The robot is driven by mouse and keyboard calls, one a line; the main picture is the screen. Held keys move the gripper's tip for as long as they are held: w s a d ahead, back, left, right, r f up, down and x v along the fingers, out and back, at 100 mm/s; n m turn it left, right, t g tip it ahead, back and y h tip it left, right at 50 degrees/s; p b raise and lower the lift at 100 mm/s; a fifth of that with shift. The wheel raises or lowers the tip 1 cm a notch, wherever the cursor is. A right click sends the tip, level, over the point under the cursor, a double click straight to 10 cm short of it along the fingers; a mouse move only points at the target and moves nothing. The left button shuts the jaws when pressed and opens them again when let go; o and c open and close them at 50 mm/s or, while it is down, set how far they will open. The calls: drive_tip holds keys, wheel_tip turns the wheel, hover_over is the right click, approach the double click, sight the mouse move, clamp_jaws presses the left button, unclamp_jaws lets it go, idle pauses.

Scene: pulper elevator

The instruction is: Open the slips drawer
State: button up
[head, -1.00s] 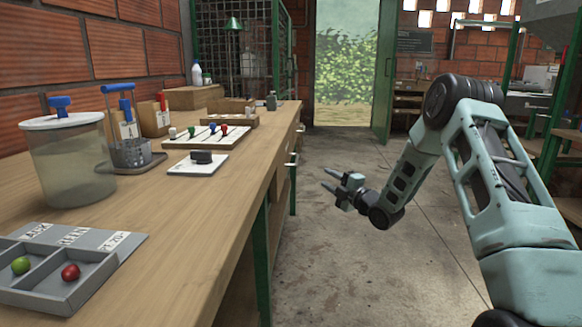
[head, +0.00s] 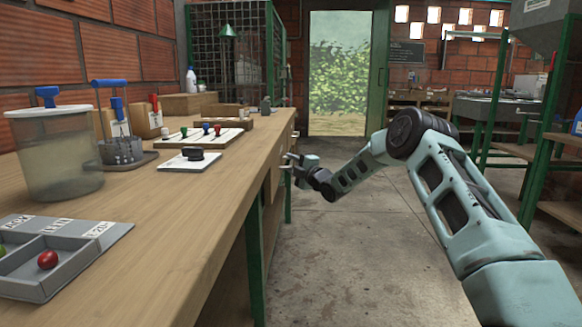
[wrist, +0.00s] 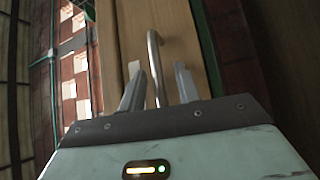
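A wooden drawer front (wrist: 185,38) with a metal bar handle (wrist: 153,50) fills the upper middle of the wrist view. The drawer looks closed. I cannot read any label that marks it as the slips drawer. My gripper (wrist: 159,82) is open, one finger on each side of the handle, with a visible gap to both. Whether the fingers reach past the bar is hard to tell. In the head view my gripper (head: 287,164) is at the workbench's right side, and it hides most of this handle there.
The long wooden workbench (head: 185,228) runs along the left. On it are a grey tray (head: 75,280), a clear tub (head: 55,150) and a board with coloured pegs (head: 200,140). Another handle (head: 295,134) shows farther along the bench. The concrete floor (head: 350,250) beside it is clear.

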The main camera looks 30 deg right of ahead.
drive_tip(key=shift+w, duration=0.15)
clamp_jaws()
drive_tip(key=s+d, duration=0.9)
drive_tip(key=d, duration=0.5)
drive_tip(key=s+d, duration=1)
drive_tip(key=d, duration=0.4)
drive_tip(key=shift+s+d, duration=0.2)
drive_tip(key=shift+d, duration=0.05)
unclamp_jaws()
drive_tip(key=p+v, duration=0.4)
drive_tip(key=v, duration=1.3)
drive_tip(key=shift+s, duration=0.2)
